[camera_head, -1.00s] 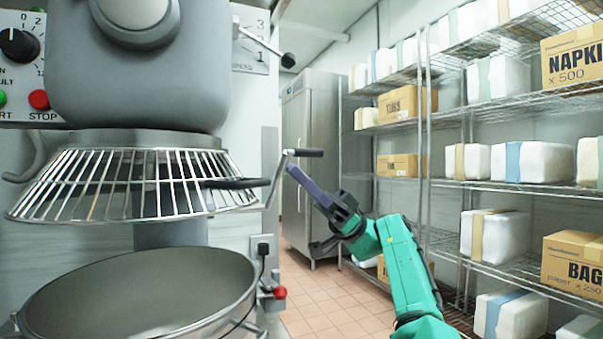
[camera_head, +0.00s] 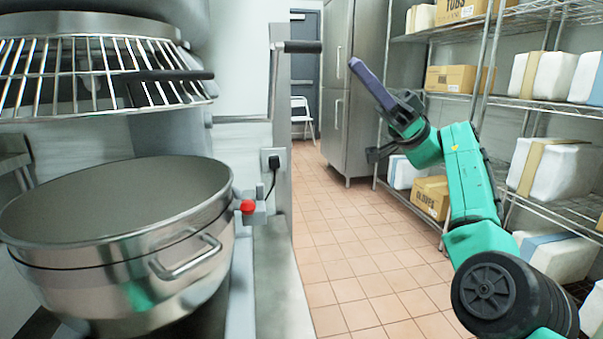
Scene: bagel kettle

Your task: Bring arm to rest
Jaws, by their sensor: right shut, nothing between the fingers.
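My right arm reaches up from the lower right in green links. Its right gripper (camera_head: 357,66) points up and to the left, over the tiled aisle, and is shut and empty. It is apart from the mixer and in front of the steel cabinet. My left gripper is not in view.
A large mixer stands at the left, with a steel bowl (camera_head: 120,255) and a wire guard (camera_head: 95,75). A crank handle (camera_head: 298,47) sticks out beside the gripper. A steel cabinet (camera_head: 345,135) and wire shelves with boxes (camera_head: 432,195) line the right. The tiled floor (camera_head: 335,250) is clear.

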